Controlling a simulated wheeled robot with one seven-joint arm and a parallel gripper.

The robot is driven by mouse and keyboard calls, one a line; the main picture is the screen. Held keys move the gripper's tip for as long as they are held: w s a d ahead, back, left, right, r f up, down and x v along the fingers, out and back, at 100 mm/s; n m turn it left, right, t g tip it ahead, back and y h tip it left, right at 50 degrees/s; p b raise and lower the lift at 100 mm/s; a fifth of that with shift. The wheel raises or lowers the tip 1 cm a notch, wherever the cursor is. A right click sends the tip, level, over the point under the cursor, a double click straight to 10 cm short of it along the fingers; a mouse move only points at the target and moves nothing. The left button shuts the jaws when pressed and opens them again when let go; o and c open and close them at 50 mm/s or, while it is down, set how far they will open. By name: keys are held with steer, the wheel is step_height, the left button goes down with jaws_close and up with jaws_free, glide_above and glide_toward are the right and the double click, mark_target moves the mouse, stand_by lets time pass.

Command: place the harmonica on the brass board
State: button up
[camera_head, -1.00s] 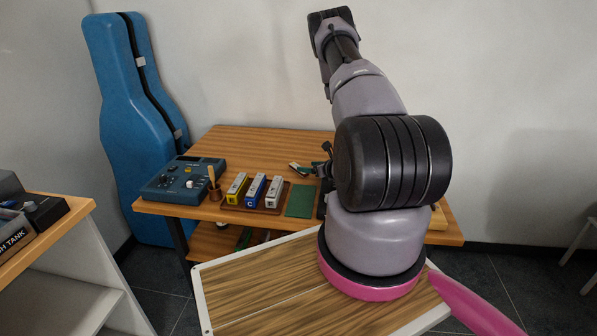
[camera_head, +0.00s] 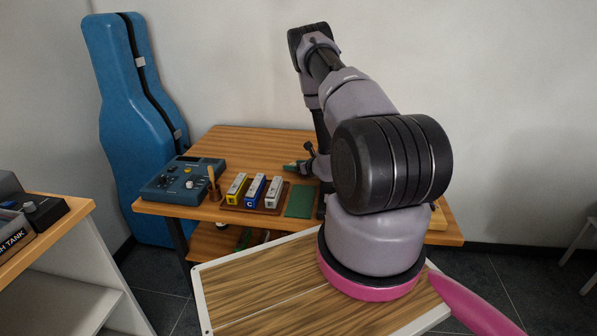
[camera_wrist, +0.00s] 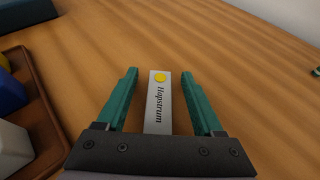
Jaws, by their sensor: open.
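In the head view the gripper's teal fingertips (camera_head: 291,166) are low over the table's middle, and the bar cannot be made out there. A yellowish block edge (camera_head: 438,217) shows behind my arm at the table's right. I cannot tell whether it is the brass board.
A brown tray (camera_wrist: 47,105) holding yellow, blue and white-ended boxes is left of the gripper. A green mat (camera_head: 300,201) lies beside it. A blue control box (camera_head: 182,180) and a small pot (camera_head: 214,194) stand farther left. My arm hides the table's right part.

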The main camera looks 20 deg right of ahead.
jaws_close()
step_height(320, 180, up, 10)
steer(key=s+a+r, duration=0.2)
steer(key=a+r, duration=0.5)
steer(key=r, duration=0.3)
steer(key=s+a+r+n+y, duration=0.1)
steer(key=s+a+r, duration=0.2)
steer(key=a+r, duration=0.4)
step_height(320, 180, up, 5)
steer(key=shift+s+a+f, duration=0.2)
steer(key=shift+s+a, duration=0.05)
steer(key=shift+s, duration=0.05)
